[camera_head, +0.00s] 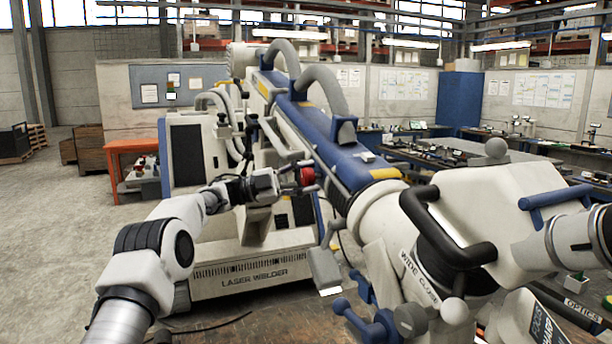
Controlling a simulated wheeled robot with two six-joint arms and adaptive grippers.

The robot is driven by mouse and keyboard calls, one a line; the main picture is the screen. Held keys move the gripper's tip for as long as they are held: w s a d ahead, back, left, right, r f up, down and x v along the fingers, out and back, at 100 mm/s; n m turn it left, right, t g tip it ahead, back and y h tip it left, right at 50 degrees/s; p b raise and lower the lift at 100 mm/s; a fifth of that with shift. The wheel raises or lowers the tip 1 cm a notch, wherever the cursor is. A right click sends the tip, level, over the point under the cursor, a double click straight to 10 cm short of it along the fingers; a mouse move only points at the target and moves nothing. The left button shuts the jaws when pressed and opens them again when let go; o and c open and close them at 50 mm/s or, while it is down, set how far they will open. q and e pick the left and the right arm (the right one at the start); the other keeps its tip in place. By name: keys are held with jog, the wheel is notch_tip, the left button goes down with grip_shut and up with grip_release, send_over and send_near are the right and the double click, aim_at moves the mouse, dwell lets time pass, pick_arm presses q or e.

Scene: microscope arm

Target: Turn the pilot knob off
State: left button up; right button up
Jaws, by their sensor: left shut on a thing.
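The red knob (307,176), which I take to be the pilot knob, sits on the side of the long white and blue arm of the laser welder. My left gripper (301,181) reaches it from the left, with its fingers around or against the knob, and is shut on it. The fingers are small and partly overlap the knob, so its exact turn position cannot be read. My right gripper is not seen.
The microscope head (490,215) with black and blue handles fills the right foreground. The laser welder cabinet (250,270) stands behind my left gripper. An orange table (131,146) is at the left, with open floor in front.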

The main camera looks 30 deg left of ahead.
pick_arm(q)
jog(key=shift+m+g+y+p, duration=0.4)
jog(key=shift+m+p, duration=0.75)
jog(key=shift+m, duration=0.85)
jog(key=shift+g, duration=0.3)
jog(key=o, duration=1.2)
jog(key=shift+c, duration=0.2)
jog(key=shift+w, duration=0.2)
jog(key=v, duration=0.7)
jog(key=shift+f, duration=0.15)
jog(key=shift+s+a, duration=0.1)
jog(key=shift+a, duration=0.1)
jog(key=shift+d, duration=0.1)
